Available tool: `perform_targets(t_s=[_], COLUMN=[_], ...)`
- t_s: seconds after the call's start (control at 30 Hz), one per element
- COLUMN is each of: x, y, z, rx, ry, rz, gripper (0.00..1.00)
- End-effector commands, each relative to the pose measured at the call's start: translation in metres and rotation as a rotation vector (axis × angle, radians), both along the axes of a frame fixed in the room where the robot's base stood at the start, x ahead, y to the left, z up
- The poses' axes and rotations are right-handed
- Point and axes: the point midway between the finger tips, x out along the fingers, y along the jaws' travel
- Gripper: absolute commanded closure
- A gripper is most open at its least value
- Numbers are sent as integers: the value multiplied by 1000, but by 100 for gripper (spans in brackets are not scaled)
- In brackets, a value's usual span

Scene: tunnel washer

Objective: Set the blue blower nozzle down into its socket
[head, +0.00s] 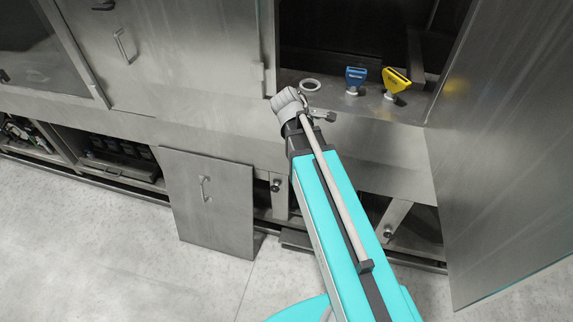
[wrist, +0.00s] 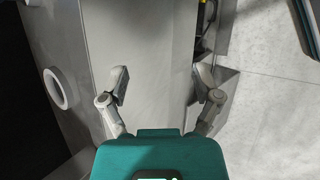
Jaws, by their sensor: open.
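The blue blower nozzle (head: 355,77) stands upright on the steel ledge in the head view, with a small white collar at its foot. It is apart from my gripper. An empty pale ring (head: 301,84), which looks like a socket, lies on the ledge to the left of the nozzle; a ring also shows at the left of the wrist view (wrist: 51,88). My gripper (wrist: 161,82) is open and empty in the wrist view, beside the ring and over the ledge's front face. In the head view my wrist hides part of the gripper. The blue nozzle is not in the wrist view.
A yellow nozzle (head: 397,80) stands tilted in a white collar right of the blue one. The dark washer opening (head: 350,40) is behind them. An open steel door (head: 510,140) stands at the right. A hanging panel (head: 208,205) is below left; the floor in front is clear.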

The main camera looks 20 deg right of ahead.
Motion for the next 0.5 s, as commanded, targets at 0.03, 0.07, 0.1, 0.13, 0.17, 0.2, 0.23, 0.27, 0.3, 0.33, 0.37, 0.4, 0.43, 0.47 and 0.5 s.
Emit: perform_targets(t_s=[0.03,0.07,0.1,0.13,0.17,0.2,0.23,0.27,0.3,0.33,0.37,0.4,0.43,0.47,0.5], x=[-11,-16,-22,-27,-32,-39,-43,-48,-55,-60,-65,-71,-75,-79,-83], y=[9,15,23,29,35,43,50,56,65,71,77,85,90,96,102], z=[-5,-9,-13,-16,-19,-22,-24,-26,-29,-31,-32,-34,-35,-36,-36], rx=[63,103,154,193,230,280,316,351,397,430,460,499,524,547,575], ry=[-25,-42,-60,-73,-85,-97,-106,-112,-118,-122,-124,-125,-124,-122,-120], rz=[-65,-108,-167,-213,-258,-321,-368,-415,-479,-527,-573,-632,-676,-716,-765], gripper=[18,18,18,18,18,18,18,18,18,18,18,18,18,18,18])
